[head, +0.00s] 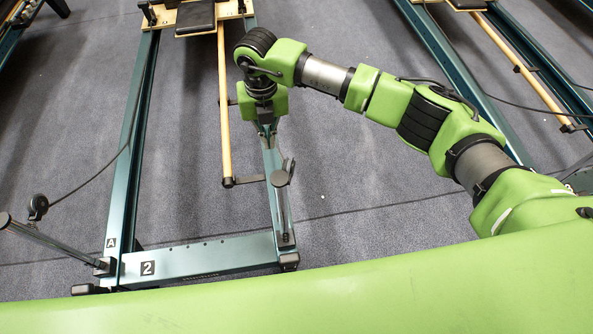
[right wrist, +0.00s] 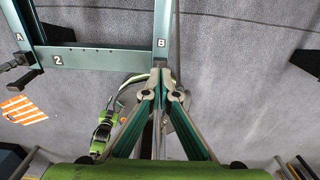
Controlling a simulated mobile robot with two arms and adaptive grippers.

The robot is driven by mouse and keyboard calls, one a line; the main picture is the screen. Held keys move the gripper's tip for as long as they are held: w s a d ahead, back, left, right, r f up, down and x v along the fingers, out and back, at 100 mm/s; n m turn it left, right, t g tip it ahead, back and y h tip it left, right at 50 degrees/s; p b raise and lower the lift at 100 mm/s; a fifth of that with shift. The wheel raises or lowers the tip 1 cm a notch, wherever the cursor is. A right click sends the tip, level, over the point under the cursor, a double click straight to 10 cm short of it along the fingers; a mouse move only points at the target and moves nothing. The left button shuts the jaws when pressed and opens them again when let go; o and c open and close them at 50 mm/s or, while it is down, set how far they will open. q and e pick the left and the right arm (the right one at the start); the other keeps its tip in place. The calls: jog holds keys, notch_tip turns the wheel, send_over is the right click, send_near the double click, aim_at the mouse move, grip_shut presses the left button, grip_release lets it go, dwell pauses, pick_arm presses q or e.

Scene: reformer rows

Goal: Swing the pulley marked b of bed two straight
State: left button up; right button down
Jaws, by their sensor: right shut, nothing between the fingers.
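Bed two has a dark teal frame, with its "2" plate on the end bar (head: 200,260). At its right corner a slim arm runs up beside the right rail to the dark round pulley marked b (head: 280,178). In the head view this arm looks roughly in line with the rail. My right gripper (head: 268,131) is shut and empty, pointing down above the right rail, just beyond the pulley. In the right wrist view my shut fingers (right wrist: 160,72) lie below the "B" label and hide most of the pulley. My left gripper is not in view.
The pulley on the A side (head: 38,205) has its arm swung out to the left. A wooden pole (head: 224,110) lies inside the right rail. Another bed's rail (head: 440,60) stands to the right.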

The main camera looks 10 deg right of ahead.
notch_tip(320, 180, up, 7)
jog(key=p, duration=0.3)
jog(key=shift+f+p, duration=0.2)
jog(key=shift+p, duration=0.1)
